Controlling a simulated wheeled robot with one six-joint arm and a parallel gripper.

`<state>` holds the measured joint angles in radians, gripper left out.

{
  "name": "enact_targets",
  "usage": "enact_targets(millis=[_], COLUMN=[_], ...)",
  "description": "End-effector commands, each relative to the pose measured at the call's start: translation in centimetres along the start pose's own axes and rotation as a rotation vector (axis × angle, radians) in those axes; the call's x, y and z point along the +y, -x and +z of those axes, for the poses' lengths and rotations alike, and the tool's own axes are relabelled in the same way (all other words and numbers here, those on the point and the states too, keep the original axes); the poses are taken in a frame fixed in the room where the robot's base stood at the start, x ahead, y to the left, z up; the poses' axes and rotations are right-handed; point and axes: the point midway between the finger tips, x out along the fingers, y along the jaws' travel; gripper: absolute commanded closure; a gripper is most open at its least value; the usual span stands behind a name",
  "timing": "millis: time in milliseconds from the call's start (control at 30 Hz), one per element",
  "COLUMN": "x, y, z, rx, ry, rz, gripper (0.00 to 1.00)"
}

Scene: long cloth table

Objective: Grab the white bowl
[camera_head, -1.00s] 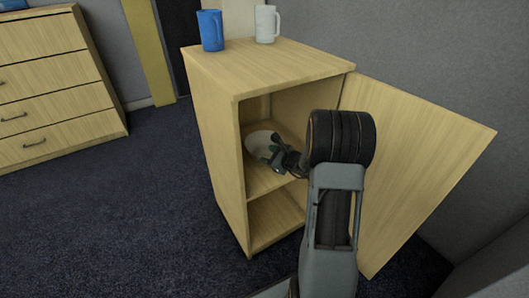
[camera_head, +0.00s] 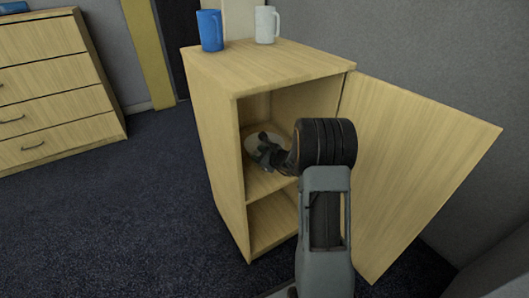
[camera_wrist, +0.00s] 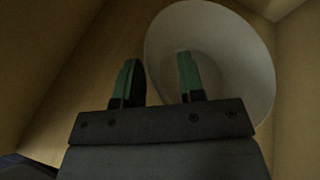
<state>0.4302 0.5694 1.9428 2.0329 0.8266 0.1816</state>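The white bowl (camera_head: 256,138) sits on the upper shelf inside the open cabinet (camera_head: 240,170). In the wrist view the bowl (camera_wrist: 243,55) fills the upper right, with its hollow facing the camera. My gripper (camera_head: 264,153) reaches into the cabinet at the bowl and hides part of it. In the wrist view my gripper (camera_wrist: 158,78) is open. Its right finger overlaps the inside of the bowl and its left finger is outside the left rim. The left rim lies between the fingers, and I cannot tell whether either finger touches it.
The cabinet door (camera_head: 420,170) stands open at the right, close to my arm. A blue mug (camera_head: 210,31) and a white mug (camera_head: 265,25) stand on the cabinet top. A lower shelf space is below the bowl. A drawer chest (camera_head: 55,85) stands at the left, with open carpet between.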

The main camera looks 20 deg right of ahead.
Motion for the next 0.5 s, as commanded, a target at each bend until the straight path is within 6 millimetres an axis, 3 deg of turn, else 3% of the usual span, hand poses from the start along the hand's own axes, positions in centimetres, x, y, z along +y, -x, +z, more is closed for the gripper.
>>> enact_targets(millis=[367, 500], x=[0.01, -0.02], y=[0.02, 0.03], z=[-0.04, -0.01], rx=[0.001, 0.0], ry=[0.0, 0.0], rz=[0.0, 0.0], gripper=[1.0, 1.0])
